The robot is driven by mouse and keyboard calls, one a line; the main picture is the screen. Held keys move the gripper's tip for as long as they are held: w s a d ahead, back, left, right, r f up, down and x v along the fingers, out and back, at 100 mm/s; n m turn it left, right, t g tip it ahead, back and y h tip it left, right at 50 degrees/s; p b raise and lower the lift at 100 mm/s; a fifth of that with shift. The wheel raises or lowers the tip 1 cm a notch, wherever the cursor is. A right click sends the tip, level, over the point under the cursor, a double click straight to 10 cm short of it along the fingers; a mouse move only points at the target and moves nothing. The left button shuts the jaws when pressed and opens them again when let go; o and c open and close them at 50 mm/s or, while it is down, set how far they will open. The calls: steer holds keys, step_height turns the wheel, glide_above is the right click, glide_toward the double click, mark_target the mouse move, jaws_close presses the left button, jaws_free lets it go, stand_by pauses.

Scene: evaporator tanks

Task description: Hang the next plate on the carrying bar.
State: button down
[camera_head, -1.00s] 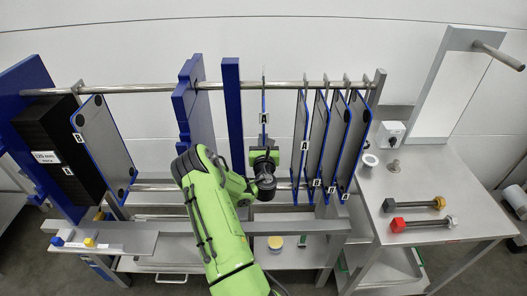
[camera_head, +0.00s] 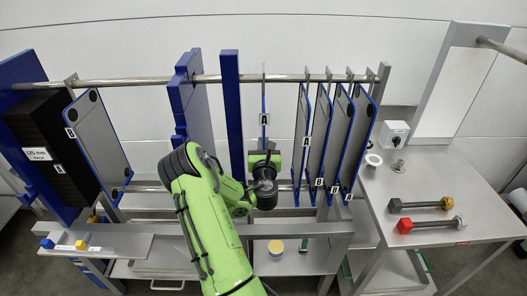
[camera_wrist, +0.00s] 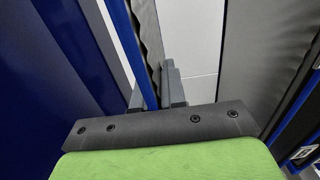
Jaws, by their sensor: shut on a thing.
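My gripper (camera_head: 264,160) is shut on a thin blue-edged plate marked A (camera_head: 264,118), seen nearly edge-on in the head view. Its top reaches the upper carrying bar (camera_head: 150,84); I cannot tell whether its hook rests on the bar. In the wrist view the held plate (camera_wrist: 141,55) rises from between the grey fingers (camera_wrist: 160,92). Several grey plates with blue edges (camera_head: 320,135) hang on the bar to the right of my gripper. Another plate marked B (camera_head: 98,145) hangs at the far left beside a black plate stack (camera_head: 50,130).
A tall blue block (camera_head: 193,110) and a narrow blue upright (camera_head: 231,110) stand left of the held plate. A gap separates it from the right-hand plates.

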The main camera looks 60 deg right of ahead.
steer(key=b+v, duration=0.2)
steer(key=b, duration=0.1)
steer(key=shift+s+a, duration=0.15)
steer(key=shift+a, duration=0.05)
stand_by(0.4)
